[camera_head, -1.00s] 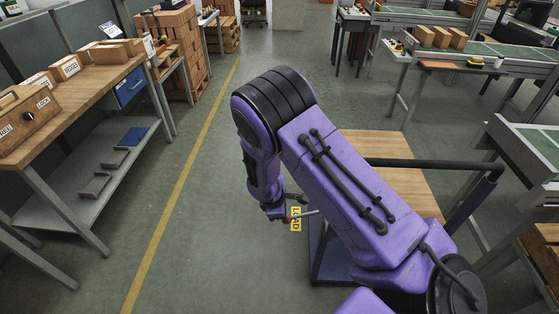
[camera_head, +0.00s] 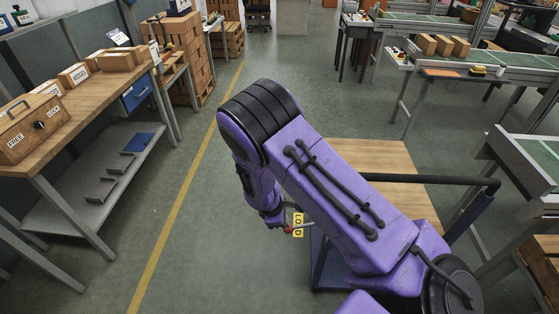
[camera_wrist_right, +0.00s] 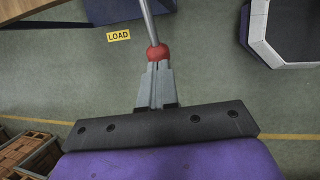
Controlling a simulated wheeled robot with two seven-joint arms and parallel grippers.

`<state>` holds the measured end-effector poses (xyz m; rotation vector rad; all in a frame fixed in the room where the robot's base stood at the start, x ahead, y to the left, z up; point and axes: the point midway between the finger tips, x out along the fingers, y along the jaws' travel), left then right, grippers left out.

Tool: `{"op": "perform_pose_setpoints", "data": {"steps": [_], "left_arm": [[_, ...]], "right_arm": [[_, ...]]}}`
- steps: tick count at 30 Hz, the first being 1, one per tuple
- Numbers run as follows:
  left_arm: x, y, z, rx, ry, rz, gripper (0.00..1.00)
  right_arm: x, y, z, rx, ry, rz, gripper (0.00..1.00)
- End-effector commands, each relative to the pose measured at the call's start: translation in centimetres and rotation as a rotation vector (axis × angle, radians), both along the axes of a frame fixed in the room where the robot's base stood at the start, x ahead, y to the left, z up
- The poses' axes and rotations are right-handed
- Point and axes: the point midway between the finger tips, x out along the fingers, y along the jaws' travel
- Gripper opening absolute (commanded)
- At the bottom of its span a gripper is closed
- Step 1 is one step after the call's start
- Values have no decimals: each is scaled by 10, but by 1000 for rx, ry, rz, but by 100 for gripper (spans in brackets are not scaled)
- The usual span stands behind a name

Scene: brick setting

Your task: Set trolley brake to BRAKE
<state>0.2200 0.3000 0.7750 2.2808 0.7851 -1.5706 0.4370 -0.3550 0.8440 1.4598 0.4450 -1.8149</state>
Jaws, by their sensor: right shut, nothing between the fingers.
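The trolley has a wooden deck (camera_head: 380,158), a dark blue frame (camera_head: 328,272) and a black push handle (camera_head: 430,180). A metal brake lever with a red knob (camera_wrist_right: 157,52) shows in the right wrist view; the knob is partly visible in the head view (camera_head: 289,228). A yellow LOAD label (camera_wrist_right: 118,35) is beside the lever; it also shows in the head view (camera_head: 298,224). My right gripper (camera_wrist_right: 156,68) is shut and empty, its fingertips at the knob; I cannot tell whether they touch. I see no BRAKE label. My left gripper is out of view.
A workbench (camera_head: 90,95) with boxes stands at the left, beyond a yellow floor line (camera_head: 182,205). Conveyor tables (camera_head: 470,60) stand at the back right. The grey floor between line and trolley is clear. My right arm hides part of the trolley.

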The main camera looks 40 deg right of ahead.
Motion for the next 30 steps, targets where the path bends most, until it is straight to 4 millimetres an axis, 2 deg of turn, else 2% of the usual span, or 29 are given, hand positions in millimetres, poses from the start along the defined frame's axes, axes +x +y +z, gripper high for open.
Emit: {"op": "perform_pose_setpoints", "data": {"steps": [1,3,6,12,18,30], "left_arm": [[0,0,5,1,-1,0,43],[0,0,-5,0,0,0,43],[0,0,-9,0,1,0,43],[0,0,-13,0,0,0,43],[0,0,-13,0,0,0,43],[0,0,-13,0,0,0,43]], "right_arm": [[3,5,16,0,-6,2,0],[4,10,29,0,-10,2,0],[5,18,53,1,-11,2,0],[6,27,88,1,-9,1,0],[6,31,100,-1,-7,0,0],[6,31,100,0,-7,0,0]]}}
